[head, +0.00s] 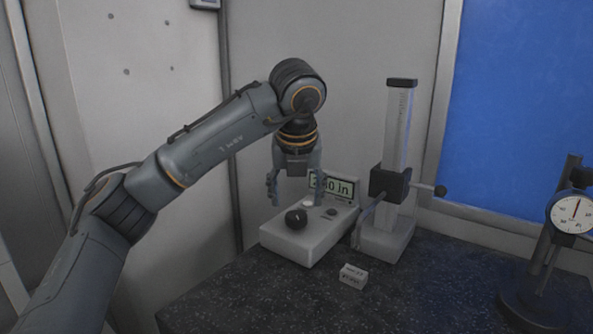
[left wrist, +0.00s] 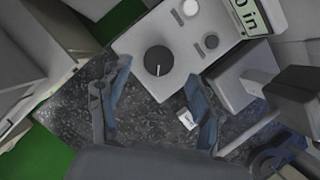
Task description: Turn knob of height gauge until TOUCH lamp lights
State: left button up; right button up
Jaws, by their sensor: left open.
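A light grey control box (head: 300,243) stands on the dark bench with a black round knob (head: 296,218) on its top. The knob, with a white pointer line, also shows in the left wrist view (left wrist: 158,60). The box has a display (head: 332,186), partly hidden by a finger, a pale round button or lamp (left wrist: 190,8) and a dark one (left wrist: 211,41). No lit lamp is evident, and the labels are too small to read. The height gauge column (head: 397,130) stands right of the box. My left gripper (head: 293,196) is open and empty, pointing down above the knob, apart from it.
A small labelled block (head: 353,275) lies on the speckled bench (head: 270,303) in front of the gauge. A dial indicator (head: 571,212) on a stand is at the right edge. A wall and a blue panel (head: 520,100) are behind. The front of the bench is mostly clear.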

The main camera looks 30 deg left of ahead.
pick_arm(q)
jog(key=v, duration=0.7)
dwell(0.9)
